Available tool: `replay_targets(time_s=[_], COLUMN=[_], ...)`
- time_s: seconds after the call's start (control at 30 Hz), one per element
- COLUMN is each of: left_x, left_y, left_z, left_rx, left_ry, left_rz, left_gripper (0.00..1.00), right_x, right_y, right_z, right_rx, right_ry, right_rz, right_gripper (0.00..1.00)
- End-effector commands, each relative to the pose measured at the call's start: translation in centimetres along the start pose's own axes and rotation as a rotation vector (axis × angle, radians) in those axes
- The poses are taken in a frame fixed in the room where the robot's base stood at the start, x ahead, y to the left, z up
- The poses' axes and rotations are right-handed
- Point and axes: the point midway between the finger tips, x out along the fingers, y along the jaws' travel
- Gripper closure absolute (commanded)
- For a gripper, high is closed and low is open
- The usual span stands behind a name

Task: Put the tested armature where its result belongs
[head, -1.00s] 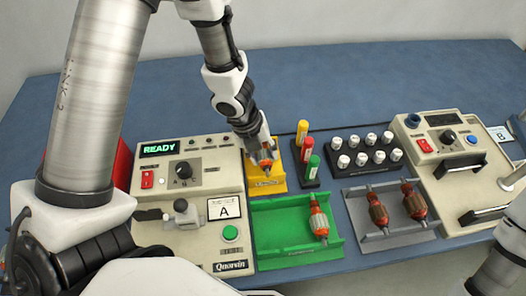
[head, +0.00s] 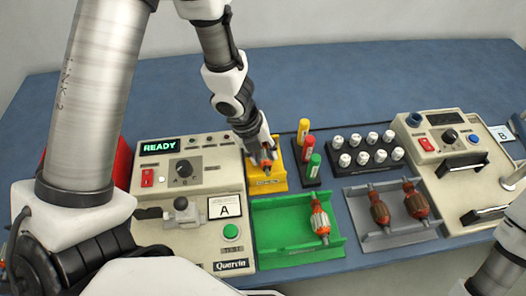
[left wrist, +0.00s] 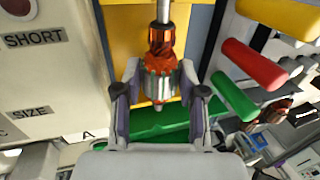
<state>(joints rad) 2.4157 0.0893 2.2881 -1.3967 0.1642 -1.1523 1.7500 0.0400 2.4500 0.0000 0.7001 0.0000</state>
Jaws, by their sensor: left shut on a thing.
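My left gripper (head: 262,157) is shut on an armature with copper windings and a steel shaft. In the left wrist view this armature (left wrist: 160,78) sits between the two fingers. The gripper is at the yellow tray (head: 268,187); I cannot tell if the armature touches it. The green tray (head: 270,246) holds another armature (head: 320,220) at its right side. The grey tray (head: 370,237) holds two darker armatures (head: 379,209), (head: 416,202). The tester (head: 190,155) at the left shows READY in green and has an "A" card. My right gripper is not clearly visible.
Yellow, red and green cylinders (head: 307,150) stand in a black holder right of the yellow tray. A black rack (head: 355,165) holds several white-capped pieces. A second instrument (head: 435,140) stands at the right near a "B" card. The blue table behind is clear.

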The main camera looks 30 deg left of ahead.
Motion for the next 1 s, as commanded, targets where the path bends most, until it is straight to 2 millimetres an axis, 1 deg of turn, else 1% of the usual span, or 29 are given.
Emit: replay_targets(time_s=[0.4,0.67,0.7,0.77,0.8,1.0], left_x=[0.52,0.52,0.52,0.52,0.52,0.52], left_y=[0.14,0.14,0.14,0.15,0.15,0.15], left_z=[0.01,0.0,0.0,0.0,0.0,0.0], left_rx=[0.0,0.0,0.0,0.0,0.0,0.0], left_ry=[0.0,0.0,0.0,0.0,0.0,0.0], left_rz=[0.0,0.0,0.0,0.0,0.0,0.0], left_gripper=[1.0,1.0,0.56,0.35,0.31,0.31], right_x=[0.53,0.52,0.52,0.52,0.52,0.52], right_y=[0.0,0.0,0.0,0.0,0.0,0.0], right_z=[0.01,0.0,0.0,0.01,0.01,0.01], right_rx=[0.0,0.0,0.0,0.0,0.0,0.0], right_ry=[0.0,0.0,0.0,0.0,0.0,0.0], right_rz=[0.0,0.0,0.0,0.0,0.0,0.0], right_gripper=[1.0,1.0,1.0,1.0,1.0,1.0])
